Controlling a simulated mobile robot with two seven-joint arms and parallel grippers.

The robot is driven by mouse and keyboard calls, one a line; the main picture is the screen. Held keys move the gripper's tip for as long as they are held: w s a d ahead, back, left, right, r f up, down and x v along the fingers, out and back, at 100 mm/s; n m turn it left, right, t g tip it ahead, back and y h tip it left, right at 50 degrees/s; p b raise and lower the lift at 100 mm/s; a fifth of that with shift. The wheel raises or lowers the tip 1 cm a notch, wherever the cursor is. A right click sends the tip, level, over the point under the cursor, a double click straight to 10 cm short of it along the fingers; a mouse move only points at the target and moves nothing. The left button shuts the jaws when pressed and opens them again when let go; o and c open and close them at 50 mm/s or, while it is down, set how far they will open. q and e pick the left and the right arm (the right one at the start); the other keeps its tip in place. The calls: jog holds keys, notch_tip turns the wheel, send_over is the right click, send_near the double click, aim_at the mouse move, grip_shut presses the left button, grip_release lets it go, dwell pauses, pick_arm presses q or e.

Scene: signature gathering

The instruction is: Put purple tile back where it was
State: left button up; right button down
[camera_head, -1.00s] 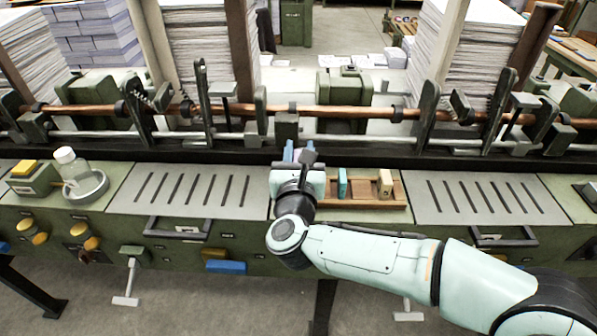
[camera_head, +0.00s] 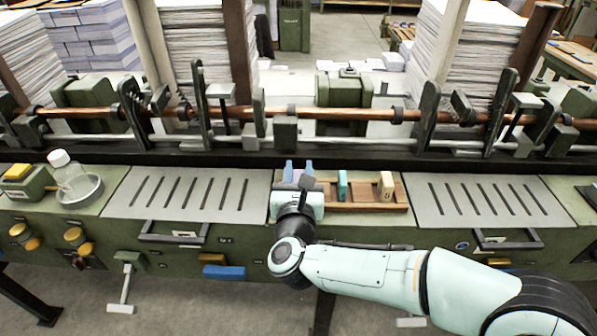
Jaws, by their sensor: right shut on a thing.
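My right gripper (camera_head: 298,170) is over the left end of a wooden tile rack (camera_head: 365,209), with its pale blue fingers pointing away from me. It is shut on the purple tile (camera_head: 298,176), of which only a small patch shows between the fingers. The gripper body hides the rest of that tile and the rack's left end, so I cannot tell whether the tile touches the rack. A teal tile (camera_head: 342,185) and a cream tile (camera_head: 387,186) with a dark mark stand upright in the rack, right of the gripper. My left gripper is not in view.
Slotted grey plates lie left (camera_head: 188,194) and right (camera_head: 482,205) of the rack. A glass bottle (camera_head: 70,172) in a round dish (camera_head: 82,189) stands at the far left. A copper rod (camera_head: 345,114) with clamps runs behind the bench.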

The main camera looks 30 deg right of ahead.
jog(key=c, duration=0.8)
grip_release()
jog(key=shift+r, duration=0.15)
jog(key=v, duration=1.2)
